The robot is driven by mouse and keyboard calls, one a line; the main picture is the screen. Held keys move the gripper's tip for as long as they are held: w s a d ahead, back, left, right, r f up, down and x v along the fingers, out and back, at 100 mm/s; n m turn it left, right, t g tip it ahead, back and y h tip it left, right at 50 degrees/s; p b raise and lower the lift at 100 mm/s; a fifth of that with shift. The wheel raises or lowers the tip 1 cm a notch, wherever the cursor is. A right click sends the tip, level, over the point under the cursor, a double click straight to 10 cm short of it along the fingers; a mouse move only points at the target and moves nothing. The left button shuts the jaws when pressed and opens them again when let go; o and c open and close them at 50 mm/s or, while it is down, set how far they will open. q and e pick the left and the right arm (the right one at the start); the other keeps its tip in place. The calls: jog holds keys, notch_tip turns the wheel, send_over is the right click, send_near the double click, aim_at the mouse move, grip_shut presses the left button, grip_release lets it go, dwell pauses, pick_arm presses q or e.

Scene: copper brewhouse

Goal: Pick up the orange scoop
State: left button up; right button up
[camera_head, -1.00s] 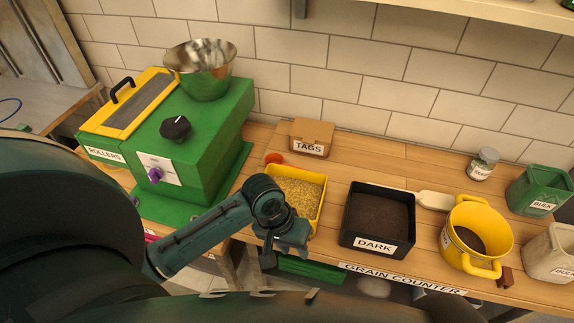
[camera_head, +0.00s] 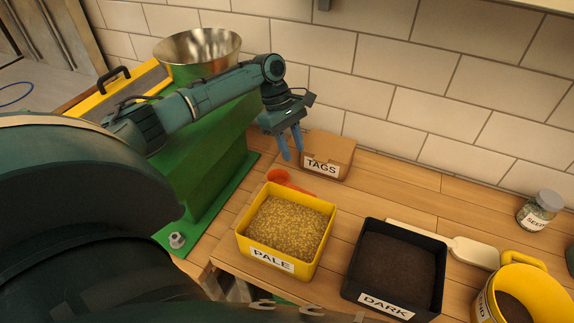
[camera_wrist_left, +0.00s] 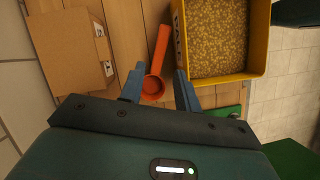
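The orange scoop (camera_head: 277,178) lies on the wooden counter between the yellow PALE bin and the cardboard TAGS box, partly hidden behind the bin's rim in the head view. In the left wrist view the scoop (camera_wrist_left: 161,50) shows its round cup near my fingers and its handle pointing away. My left gripper (camera_head: 291,156) is open and empty, pointing down above the counter near the scoop. In the wrist view its fingers (camera_wrist_left: 159,75) appear on either side of the scoop's cup; I cannot tell the exact height gap. My right gripper is not in view.
The yellow PALE bin (camera_head: 326,237) of grain and the TAGS box (camera_head: 345,158) stand close on either side of the scoop. A green mill (camera_head: 205,170) is to the left. A black DARK bin (camera_head: 357,283), a pale scoop (camera_head: 474,252) and a yellow pot (camera_head: 545,282) are to the right.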

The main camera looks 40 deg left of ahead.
pick_arm(q)
jog(key=x, duration=0.6)
jog(key=shift+s+d, duration=0.15)
jog(key=shift+s, duration=0.1)
jog(key=x, duration=0.5)
jog(key=shift+d+f+b, duration=0.2)
jog(key=shift+d+b, duration=0.05)
jog(key=shift+b, duration=0.05)
jog(key=shift+d+f, duration=0.1)
jog(key=shift+f, duration=0.2)
jog(key=shift+f+p, duration=0.25)
jog(key=shift+p, duration=0.05)
grip_shut()
